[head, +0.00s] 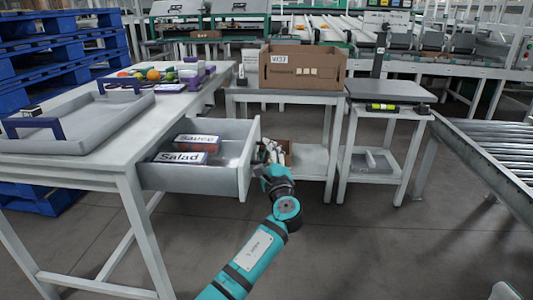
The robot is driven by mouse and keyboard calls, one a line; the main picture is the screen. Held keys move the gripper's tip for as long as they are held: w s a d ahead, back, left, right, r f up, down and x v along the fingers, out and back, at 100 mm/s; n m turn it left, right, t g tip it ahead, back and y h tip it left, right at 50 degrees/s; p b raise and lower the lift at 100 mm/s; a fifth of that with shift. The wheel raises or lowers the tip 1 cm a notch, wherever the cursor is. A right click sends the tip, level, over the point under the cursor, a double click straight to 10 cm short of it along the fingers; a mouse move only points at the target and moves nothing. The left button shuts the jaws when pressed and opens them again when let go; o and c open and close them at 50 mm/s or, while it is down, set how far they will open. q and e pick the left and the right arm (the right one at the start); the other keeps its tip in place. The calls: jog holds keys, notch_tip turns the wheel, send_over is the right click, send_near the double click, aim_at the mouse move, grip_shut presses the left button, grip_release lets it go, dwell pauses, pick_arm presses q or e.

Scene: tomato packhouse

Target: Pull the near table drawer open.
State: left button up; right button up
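The table drawer (246,168) stands pulled out from the side of the grey table (100,152) at the left. Two boxes lie inside it, one marked Sauce (198,141) and one marked Salad (180,158). My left gripper (267,156) is at the outer face of the drawer front, just right of it. Its fingers are small and partly hidden by my wrist, so I cannot tell whether they are open or shut, or whether they touch the drawer.
A grey tray (85,135) with dark handles and several colourful fruits (152,74) are on the table. A cardboard box (302,68) stands on a small table behind. A scale stand (388,90) and roller conveyor (490,150) are at right. The floor in front is clear.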

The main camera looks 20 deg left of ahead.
pick_arm(q)
jog(key=v, duration=1.2)
jog(key=shift+w, duration=0.1)
